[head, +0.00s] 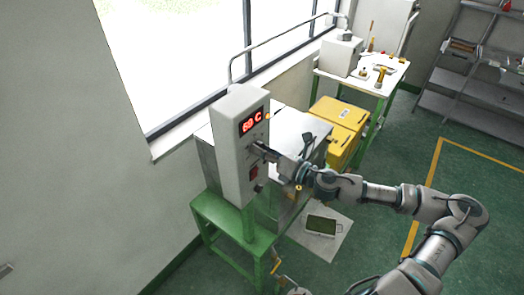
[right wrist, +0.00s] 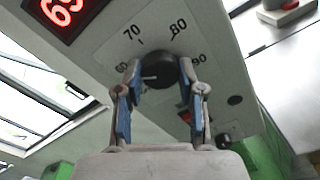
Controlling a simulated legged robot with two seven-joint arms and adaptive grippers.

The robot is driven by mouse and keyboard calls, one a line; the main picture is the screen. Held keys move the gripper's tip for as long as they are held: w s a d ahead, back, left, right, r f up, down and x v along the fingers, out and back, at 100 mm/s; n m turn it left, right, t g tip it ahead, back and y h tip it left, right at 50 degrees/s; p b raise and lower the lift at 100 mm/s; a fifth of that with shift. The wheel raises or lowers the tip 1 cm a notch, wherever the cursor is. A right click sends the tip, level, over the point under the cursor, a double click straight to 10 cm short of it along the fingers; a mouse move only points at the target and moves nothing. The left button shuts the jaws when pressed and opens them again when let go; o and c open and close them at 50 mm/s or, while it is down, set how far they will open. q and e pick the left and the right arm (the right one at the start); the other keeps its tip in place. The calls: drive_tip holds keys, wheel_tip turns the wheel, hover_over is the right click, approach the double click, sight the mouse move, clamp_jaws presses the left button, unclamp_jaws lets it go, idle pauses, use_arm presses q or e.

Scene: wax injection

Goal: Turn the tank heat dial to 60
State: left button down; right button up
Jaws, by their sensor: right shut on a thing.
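The tank heat dial is a dark round knob (right wrist: 160,70) on the grey control box (head: 232,150). In the right wrist view, numbers 60, 70, 80 and 90 ring it, and its white mark points left, toward about 60. My right gripper (right wrist: 158,84) is shut on the dial, with a blue-padded finger on each side. In the head view my right gripper (head: 265,152) reaches the box front from the right and hides the dial. The red display (head: 251,121) above appears to read 69 C; the wrist view cuts it off. My left gripper is not in view.
A red switch (head: 254,172) sits below the dial. The box stands on a green frame (head: 215,212) beside a window. Yellow bins (head: 340,127), a tool table (head: 385,72) and a shelf (head: 480,70) stand behind. Open floor lies at right.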

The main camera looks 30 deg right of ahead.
sight(255, 120)
drive_tip(key=shift+f, duration=0.2)
drive_tip(key=o, duration=0.9)
drive_tip(key=shift+o, duration=1.2)
drive_tip(key=shift+d, duration=0.25)
drive_tip(key=shift+r, duration=0.1)
wheel_tip(255, 120, up, 10)
drive_tip(key=shift+f, duration=0.15)
drive_tip(key=shift+d, duration=0.1)
